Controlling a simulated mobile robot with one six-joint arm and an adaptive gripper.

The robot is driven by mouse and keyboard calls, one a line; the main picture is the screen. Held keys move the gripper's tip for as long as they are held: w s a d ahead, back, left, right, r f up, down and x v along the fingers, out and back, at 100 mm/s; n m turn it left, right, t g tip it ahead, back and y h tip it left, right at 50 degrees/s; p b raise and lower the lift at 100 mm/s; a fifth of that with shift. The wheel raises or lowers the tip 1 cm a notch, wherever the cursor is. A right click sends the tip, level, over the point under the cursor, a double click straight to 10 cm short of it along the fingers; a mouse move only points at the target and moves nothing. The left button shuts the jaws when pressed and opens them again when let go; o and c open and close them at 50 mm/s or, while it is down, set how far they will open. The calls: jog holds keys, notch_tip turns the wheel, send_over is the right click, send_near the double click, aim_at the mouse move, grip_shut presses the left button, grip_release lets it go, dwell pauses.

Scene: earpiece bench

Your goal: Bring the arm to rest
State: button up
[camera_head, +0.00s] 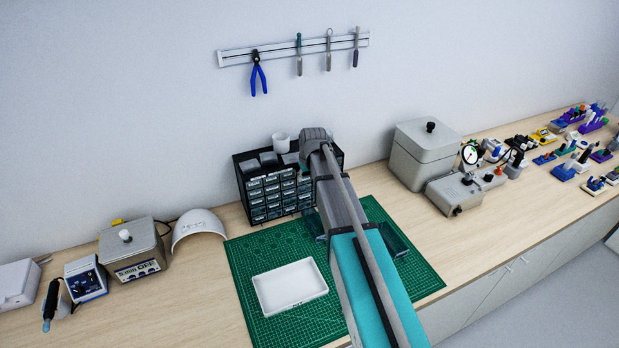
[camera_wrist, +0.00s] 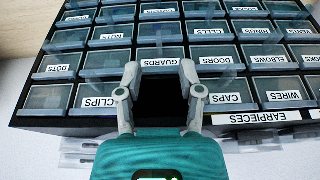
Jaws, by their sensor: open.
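My gripper (camera_wrist: 160,70) is open in the wrist view, with nothing visible between its fingers. It faces the front of a black cabinet of small drawers (camera_wrist: 228,75). Between the fingers is a dark opening, below the drawer labelled GUARDS (camera_wrist: 160,55) and between CLIPS (camera_wrist: 45,97) and CAPS (camera_wrist: 230,94). In the head view my arm (camera_head: 345,215) reaches from the bottom edge up to the cabinet (camera_head: 272,192) and covers part of it. My gripper's fingers are hidden there.
A green cutting mat (camera_head: 250,260) holds a white tray (camera_head: 290,287) left of my arm. A dark translucent bin (camera_head: 394,240) lies on the mat right of my arm. A grey box (camera_head: 425,150) and a gauge device (camera_head: 465,188) stand right; a heater (camera_head: 133,250) stands left.

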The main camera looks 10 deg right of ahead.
jog(key=s+f+m+g+b, duration=0.1)
jog(key=s+f+b, duration=0.1)
jog(key=s, duration=1.1)
jog(key=s+f+m+g+b, duration=0.1)
jog(key=s+f+g+b, duration=0.1)
jog(key=s, duration=1.2)
jog(key=shift+s+a+f+h+b, duration=0.15)
jog(key=shift+f+h+b, duration=0.15)
jog(key=shift+f, duration=0.4)
